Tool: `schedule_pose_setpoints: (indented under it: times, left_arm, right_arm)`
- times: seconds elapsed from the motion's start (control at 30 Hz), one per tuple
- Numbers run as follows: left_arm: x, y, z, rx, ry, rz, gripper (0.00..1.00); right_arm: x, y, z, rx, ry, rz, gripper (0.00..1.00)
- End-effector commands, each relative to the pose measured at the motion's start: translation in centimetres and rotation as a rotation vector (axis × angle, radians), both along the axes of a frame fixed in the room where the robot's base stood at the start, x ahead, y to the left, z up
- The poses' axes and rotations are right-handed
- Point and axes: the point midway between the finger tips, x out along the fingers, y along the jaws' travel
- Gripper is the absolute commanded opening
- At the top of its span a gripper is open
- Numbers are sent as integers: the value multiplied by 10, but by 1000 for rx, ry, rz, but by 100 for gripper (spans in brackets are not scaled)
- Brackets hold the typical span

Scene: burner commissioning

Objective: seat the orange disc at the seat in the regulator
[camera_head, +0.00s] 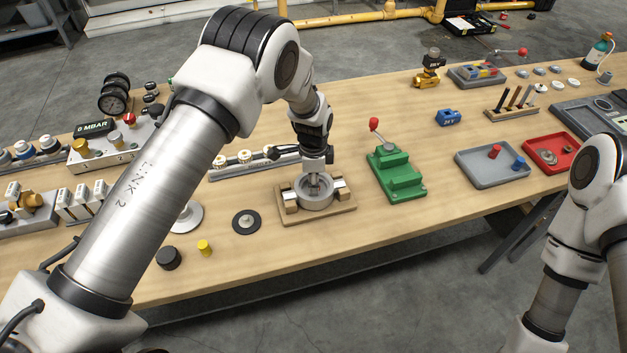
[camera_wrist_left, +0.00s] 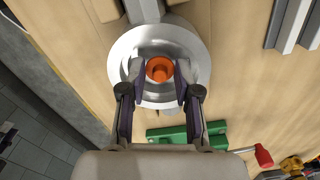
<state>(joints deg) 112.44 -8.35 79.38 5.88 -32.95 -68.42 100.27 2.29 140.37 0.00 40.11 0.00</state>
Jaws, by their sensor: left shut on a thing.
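The regulator (camera_head: 317,201) is a round, open, silver metal body held in a wooden cradle (camera_head: 287,215) on the bench. It also shows in the left wrist view (camera_wrist_left: 198,50) as a bright metal ring. My left gripper (camera_head: 315,184) points down into the regulator's opening. In the left wrist view my left gripper (camera_wrist_left: 160,82) has its fingers on either side of the orange disc (camera_wrist_left: 160,69), shut on it. The disc is inside the ring's outline; the seat beneath is hidden, so contact cannot be told. My right gripper is not in view.
A green stand (camera_head: 396,176) with a red-knobbed lever is close right of the cradle. A dark disc (camera_head: 246,222), yellow plug (camera_head: 204,247) and black cap (camera_head: 168,258) lie left. A rail of fittings (camera_head: 240,166) is behind. Grey (camera_head: 490,175) and red trays (camera_head: 535,164) stand farther right.

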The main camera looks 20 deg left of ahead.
Motion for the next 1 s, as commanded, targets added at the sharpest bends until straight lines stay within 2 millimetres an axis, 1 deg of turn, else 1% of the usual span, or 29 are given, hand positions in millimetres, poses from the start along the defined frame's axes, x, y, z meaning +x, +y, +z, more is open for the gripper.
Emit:
schedule_pose_setpoints:
  times: [0.57, 0.6, 0.67, 0.7, 1.0]
  left_arm:
    - [0, 0, -14, 0, 1, 0, 8]
    - [0, 0, -14, 0, 1, 0, 35]
    - [0, 0, -14, 0, 1, 0, 57]
    - [0, 0, -13, 0, 1, 0, 61]
    - [0, 0, -13, 0, -1, 0, 61]
  right_arm:
    - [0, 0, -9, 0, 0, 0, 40]
    - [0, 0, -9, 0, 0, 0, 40]
    - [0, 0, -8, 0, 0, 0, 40]
    - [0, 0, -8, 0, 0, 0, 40]
    - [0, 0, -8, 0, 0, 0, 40]
